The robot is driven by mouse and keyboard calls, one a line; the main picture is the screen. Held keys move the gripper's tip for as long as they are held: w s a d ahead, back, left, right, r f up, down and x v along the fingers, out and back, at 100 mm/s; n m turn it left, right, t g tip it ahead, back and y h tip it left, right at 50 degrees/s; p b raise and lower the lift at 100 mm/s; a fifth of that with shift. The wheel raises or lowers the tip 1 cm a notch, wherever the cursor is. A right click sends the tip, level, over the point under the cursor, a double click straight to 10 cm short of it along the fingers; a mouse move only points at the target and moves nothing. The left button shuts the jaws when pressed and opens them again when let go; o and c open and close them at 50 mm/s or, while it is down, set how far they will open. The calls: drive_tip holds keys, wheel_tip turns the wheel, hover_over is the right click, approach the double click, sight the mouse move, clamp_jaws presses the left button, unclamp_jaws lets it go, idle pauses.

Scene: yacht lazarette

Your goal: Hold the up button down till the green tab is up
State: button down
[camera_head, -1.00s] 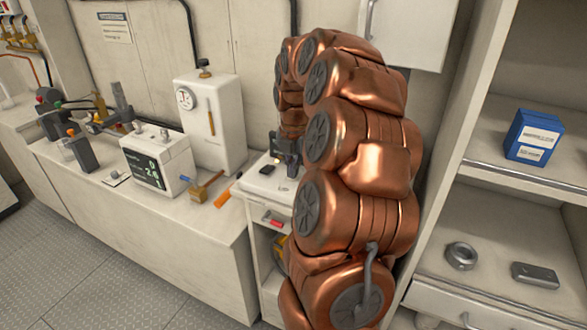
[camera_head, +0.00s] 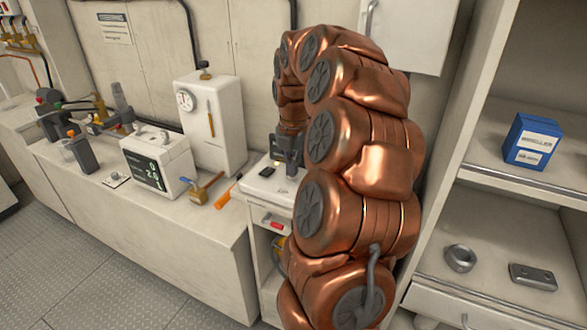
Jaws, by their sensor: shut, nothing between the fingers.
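My gripper (camera_head: 290,170) is shut and empty. It points down over the top of a narrow white cabinet (camera_head: 257,189), just behind a small black object (camera_head: 271,169) lying there. Whether its tips touch anything is hidden or too small to tell. I cannot make out an up button or a green tab for certain. A small white plate with a dark spot (camera_head: 115,180) lies on the long counter, apart from my gripper. A control unit with red and green knobs (camera_head: 45,98) stands at the far left.
The long counter (camera_head: 130,225) holds a white box with a dark display (camera_head: 158,163), a tall white unit with a gauge (camera_head: 210,120), a brass valve (camera_head: 205,188) and an orange-handled tool (camera_head: 229,191). Shelves at right hold a blue box (camera_head: 532,141), a ring (camera_head: 459,258) and a grey block (camera_head: 533,277).

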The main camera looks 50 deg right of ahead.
wheel_tip(320, 180, up, 12)
drive_tip(key=b, duration=0.2)
drive_tip(key=shift+s, duration=0.25)
idle(0.7)
